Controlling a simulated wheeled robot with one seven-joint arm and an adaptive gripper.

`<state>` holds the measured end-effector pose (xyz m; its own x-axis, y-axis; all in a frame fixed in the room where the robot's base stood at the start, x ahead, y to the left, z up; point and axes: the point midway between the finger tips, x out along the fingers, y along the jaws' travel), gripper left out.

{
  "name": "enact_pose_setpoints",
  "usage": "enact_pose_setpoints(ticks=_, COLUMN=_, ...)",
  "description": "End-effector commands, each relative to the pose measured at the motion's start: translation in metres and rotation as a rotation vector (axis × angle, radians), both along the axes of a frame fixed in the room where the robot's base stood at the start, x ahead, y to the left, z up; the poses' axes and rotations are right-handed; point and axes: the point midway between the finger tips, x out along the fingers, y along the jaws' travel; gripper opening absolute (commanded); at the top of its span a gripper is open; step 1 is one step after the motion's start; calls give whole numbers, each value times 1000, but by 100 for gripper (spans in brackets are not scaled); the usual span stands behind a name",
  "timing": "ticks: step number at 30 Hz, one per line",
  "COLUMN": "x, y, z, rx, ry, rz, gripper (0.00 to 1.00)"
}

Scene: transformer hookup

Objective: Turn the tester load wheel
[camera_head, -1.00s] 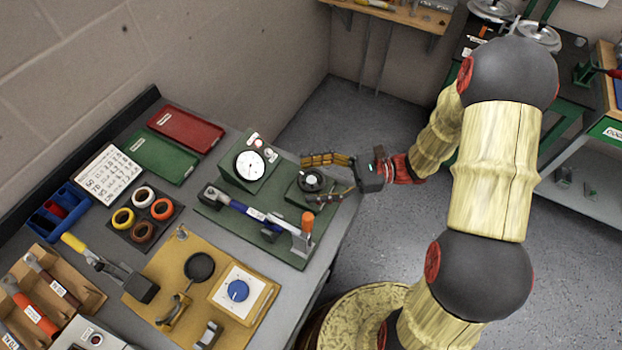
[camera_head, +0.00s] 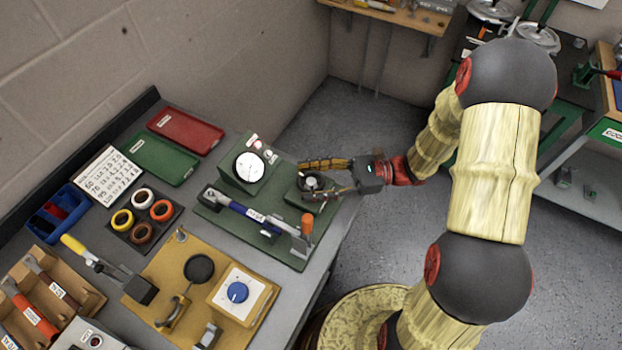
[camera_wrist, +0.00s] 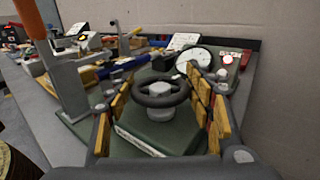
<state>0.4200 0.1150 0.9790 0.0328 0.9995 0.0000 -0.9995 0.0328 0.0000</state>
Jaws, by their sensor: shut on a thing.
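The load wheel is a small black handwheel (camera_wrist: 161,94) with a pale hub, on a green block of the tester (camera_head: 250,165) with a round white dial. It also shows in the head view as a dark wheel (camera_head: 313,181). My gripper (camera_head: 325,177) reaches over the bench's right edge, with one finger on each side of the wheel. In the wrist view the wooden-padded fingers (camera_wrist: 160,108) flank the wheel and are closed on its rim; the exact contact is hard to see.
A blue-handled tool (camera_head: 243,208) lies on the green base, beside an upright post with an orange top (camera_head: 306,226). A wooden board (camera_head: 195,290) with a blue knob sits nearer. Red and green trays (camera_head: 186,130) lie at the back.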

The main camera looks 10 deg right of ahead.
Motion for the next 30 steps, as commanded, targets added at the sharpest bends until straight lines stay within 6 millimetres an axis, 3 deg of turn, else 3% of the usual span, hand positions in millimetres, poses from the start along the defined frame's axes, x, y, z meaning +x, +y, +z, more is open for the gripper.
enact_pose_setpoints(ticks=23, x=0, y=0, z=0, rx=0, ry=1, rz=132, gripper=27)
enact_pose_setpoints(ticks=24, x=0, y=0, z=0, rx=0, ry=0, rz=132, gripper=55)
enact_pose_setpoints(ticks=30, x=0, y=0, z=0, rx=0, ry=0, rz=131, gripper=66)
